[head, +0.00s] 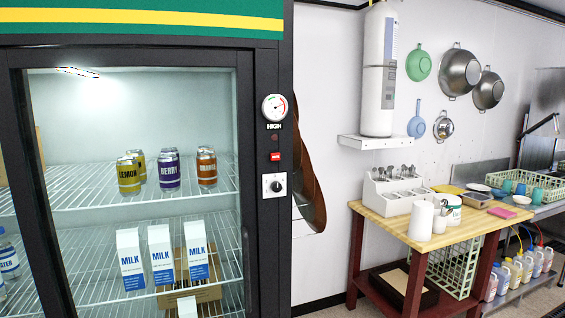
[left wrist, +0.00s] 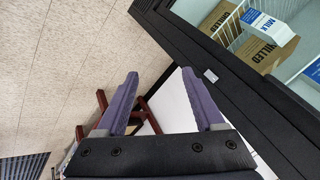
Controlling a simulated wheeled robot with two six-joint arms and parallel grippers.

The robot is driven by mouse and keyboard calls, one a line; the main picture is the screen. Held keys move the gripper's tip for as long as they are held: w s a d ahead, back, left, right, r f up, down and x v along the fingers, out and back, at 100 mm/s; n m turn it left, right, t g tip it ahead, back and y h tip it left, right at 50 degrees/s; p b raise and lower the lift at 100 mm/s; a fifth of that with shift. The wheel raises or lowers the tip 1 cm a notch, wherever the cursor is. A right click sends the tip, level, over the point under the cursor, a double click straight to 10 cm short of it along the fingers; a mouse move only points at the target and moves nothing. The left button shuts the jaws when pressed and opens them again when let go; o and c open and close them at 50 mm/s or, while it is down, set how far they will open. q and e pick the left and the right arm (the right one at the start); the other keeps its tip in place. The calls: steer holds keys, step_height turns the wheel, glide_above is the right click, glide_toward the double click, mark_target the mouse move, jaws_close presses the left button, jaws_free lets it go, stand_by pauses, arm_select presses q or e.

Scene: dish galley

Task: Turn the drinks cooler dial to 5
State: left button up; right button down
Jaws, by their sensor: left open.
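The drinks cooler (head: 268,245) stands at the left in the head view, with a dark frame and a glass front. Its dial (head: 275,186) is a black knob on a small white plate on the right frame post; its numbers are too small to read. Above it are a red label (head: 275,156) and a round gauge (head: 275,107) marked HIGH. My left gripper (left wrist: 163,85) is open and empty in the left wrist view, beside the cooler's dark lower frame (left wrist: 235,75). The dial does not show in the left wrist view. Neither gripper shows in the head view.
Cans (head: 168,170) and milk cartons (head: 160,255) stand on the cooler's wire shelves. To the right is a wooden-topped table (head: 460,232) with a white caddy and cups. A dark curved object (head: 308,180) hangs just right of the dial. Open floor shows in the left wrist view.

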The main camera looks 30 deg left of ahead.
arm_select(q)
steer(key=w+a+r+n+t+y+p, duration=0.15)
steer(key=a+r+p, duration=0.25)
steer(key=r, duration=0.4)
steer(key=w+a+r+n+t+y+p, duration=0.1)
steer(key=w+a+r+y+p, duration=0.2)
steer(key=r, duration=0.5)
steer(key=w+a+r+n+t+p, duration=0.1)
steer(key=w+a+r+p, duration=0.2)
steer(key=a+r+p, duration=0.35)
steer(key=t+y+p, duration=0.4)
steer(key=p, duration=0.5)
glide_toward(277, 189)
steer(key=a, duration=0.1)
steer(key=shift+h, duration=0.25)
steer(key=shift+w+r+x, duration=0.1)
steer(key=shift+x, duration=2)
steer(key=shift+w+r+x, duration=0.1)
steer(key=shift+w+x, duration=0.05)
steer(key=shift+x, duration=1.95)
steer(key=shift+d, duration=0.2)
steer(key=shift+c, duration=0.2)
jaws_close()
